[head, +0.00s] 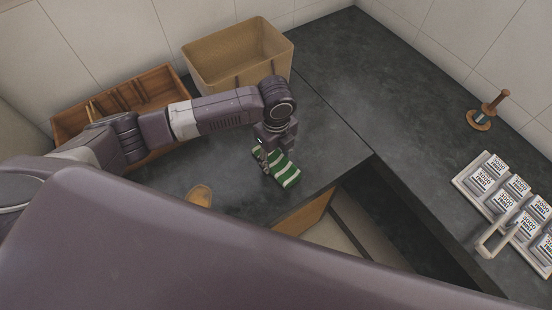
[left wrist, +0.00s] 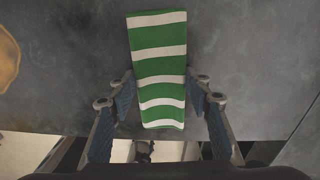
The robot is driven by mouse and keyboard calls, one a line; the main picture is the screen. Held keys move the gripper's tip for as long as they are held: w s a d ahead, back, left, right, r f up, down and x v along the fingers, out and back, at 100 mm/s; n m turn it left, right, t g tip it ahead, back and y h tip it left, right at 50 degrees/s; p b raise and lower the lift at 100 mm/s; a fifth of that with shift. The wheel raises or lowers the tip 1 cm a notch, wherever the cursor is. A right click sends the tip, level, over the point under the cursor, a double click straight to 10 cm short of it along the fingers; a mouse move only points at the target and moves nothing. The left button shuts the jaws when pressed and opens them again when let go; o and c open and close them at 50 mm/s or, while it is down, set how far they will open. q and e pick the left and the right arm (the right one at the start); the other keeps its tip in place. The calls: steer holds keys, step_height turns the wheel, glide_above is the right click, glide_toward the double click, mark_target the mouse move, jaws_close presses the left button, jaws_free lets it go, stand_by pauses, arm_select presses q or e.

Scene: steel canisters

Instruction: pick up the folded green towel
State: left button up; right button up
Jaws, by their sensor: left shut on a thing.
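The folded green towel (head: 285,172) with white stripes is at the dark counter near its front edge, under the end of my left arm. In the left wrist view the towel (left wrist: 158,60) runs lengthwise away from the camera, between the two fingers. My left gripper (head: 268,158) points down at the towel's left part and is shut on it, one finger on each side in the left wrist view (left wrist: 160,88). I cannot tell whether the towel is clear of the counter. My right gripper is not in view.
A tan bin (head: 238,62) and a wooden divided tray (head: 112,98) stand at the back. A wooden item (head: 199,196) lies left of the towel. At right are a wooden stand (head: 487,112) and a white rack of labelled canisters (head: 493,205). The back right counter is clear.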

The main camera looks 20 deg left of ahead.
mark_target(276, 160)
arm_select(q)
step_height(276, 160, up, 20)
steer(key=b, duration=0.2)
